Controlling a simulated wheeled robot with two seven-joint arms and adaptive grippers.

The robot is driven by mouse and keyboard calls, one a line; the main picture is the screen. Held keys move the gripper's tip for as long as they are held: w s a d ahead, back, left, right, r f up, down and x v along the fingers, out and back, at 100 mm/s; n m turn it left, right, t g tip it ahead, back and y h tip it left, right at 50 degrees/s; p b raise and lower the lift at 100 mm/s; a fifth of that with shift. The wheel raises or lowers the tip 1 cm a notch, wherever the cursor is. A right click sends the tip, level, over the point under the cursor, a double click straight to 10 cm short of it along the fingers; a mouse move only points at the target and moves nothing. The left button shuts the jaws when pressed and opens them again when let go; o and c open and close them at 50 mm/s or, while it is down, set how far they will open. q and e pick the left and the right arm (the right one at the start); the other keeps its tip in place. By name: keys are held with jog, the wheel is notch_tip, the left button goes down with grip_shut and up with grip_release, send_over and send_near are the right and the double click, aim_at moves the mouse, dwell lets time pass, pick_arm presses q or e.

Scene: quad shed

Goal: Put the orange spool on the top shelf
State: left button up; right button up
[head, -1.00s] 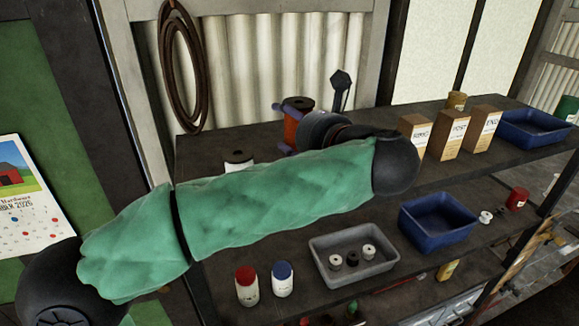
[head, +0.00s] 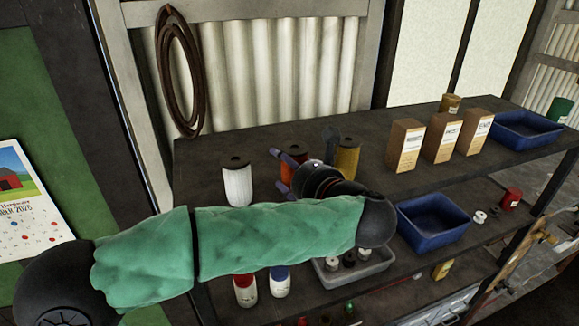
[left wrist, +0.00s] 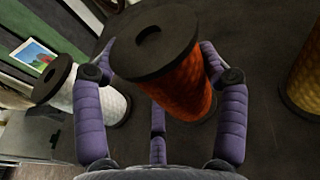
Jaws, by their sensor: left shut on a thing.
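The orange spool (head: 293,165) has dark end discs and is at the top shelf (head: 205,160), between a white spool (head: 237,185) and a yellow spool (head: 346,160). My left gripper (head: 286,172), with purple fingers, is shut on the orange spool. In the left wrist view the orange spool (left wrist: 180,75) is between the fingers (left wrist: 165,95), its top disc facing the camera. My wrist and the fingers hide its lower part in the head view, so I cannot tell whether it touches the shelf. My right gripper is not in view.
Three cardboard boxes (head: 442,138) and a blue tray (head: 530,128) stand further right on the top shelf. Top-shelf space is clear left of the white spool.

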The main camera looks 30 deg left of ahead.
pick_arm(q)
jog(key=shift+f, duration=0.15)
jog(key=o, duration=1.3)
jog(key=shift+d, duration=0.1)
jog(key=shift+r, duration=0.2)
jog(key=b+v, duration=0.4)
jog(key=v, duration=0.8)
